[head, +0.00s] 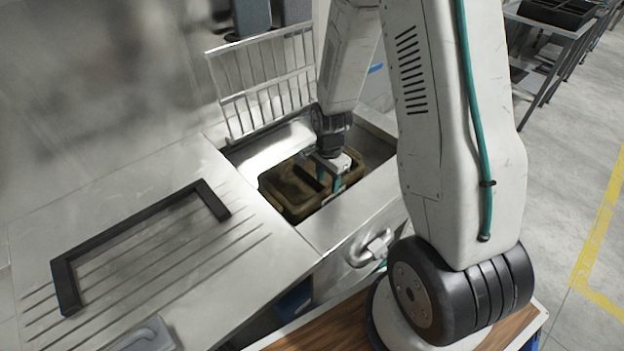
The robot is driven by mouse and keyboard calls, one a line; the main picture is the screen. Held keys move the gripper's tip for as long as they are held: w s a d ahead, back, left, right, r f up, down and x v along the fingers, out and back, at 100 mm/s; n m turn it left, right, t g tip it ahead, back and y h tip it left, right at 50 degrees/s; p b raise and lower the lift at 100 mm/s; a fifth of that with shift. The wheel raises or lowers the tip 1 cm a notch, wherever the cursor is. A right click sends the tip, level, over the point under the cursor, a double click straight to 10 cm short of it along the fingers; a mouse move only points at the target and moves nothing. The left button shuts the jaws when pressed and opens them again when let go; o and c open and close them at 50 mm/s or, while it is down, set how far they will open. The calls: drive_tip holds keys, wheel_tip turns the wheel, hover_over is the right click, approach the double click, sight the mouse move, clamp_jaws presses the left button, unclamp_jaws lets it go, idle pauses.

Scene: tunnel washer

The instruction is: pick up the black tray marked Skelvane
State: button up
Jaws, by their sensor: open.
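A dark tray with a brownish, dirty-looking surface and a divider (280,187) lies down in the steel sink (353,208). No Skelvane marking can be read on it. My gripper (337,186) reaches down into the sink, over the tray's right part, with its jaws open. The jaws partly cover the tray there, and I cannot tell whether they touch it. Another black tray with compartments (562,13) stands on a metal table at the top right; no marking can be read on it either.
A black angular frame (135,228) lies on the ridged steel drainboard (185,262) left of the sink. A wire rack (262,85) stands upright behind the sink. A tap-like metal fitting (372,248) sticks out at the sink's front. Clear floor lies at right.

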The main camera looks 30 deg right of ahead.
sight(326, 190)
drive_tip(key=f, duration=0.5)
drive_tip(key=shift+w+a+f, duration=0.1)
drive_tip(key=shift+w, duration=0.1)
clamp_jaws()
